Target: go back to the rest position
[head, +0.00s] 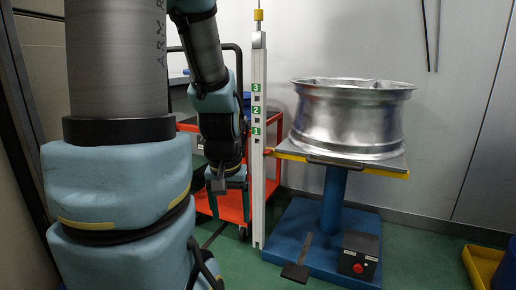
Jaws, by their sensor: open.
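My gripper (217,186) hangs at the end of my arm, pointing down, left of the white post. It is small and dark in the head view, and I see nothing held in it. The jaws look open, though the gap is hard to make out. A shiny metal wheel rim (350,118) lies flat on the stand's top plate (397,165), to the right of the post and well apart from my gripper. The stand has a blue column (334,196) and a blue base (312,238).
A white upright post (257,190) with green number labels stands between my gripper and the wheel. A red cart (232,206) is behind my gripper. A yellow tray (480,265) lies at lower right.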

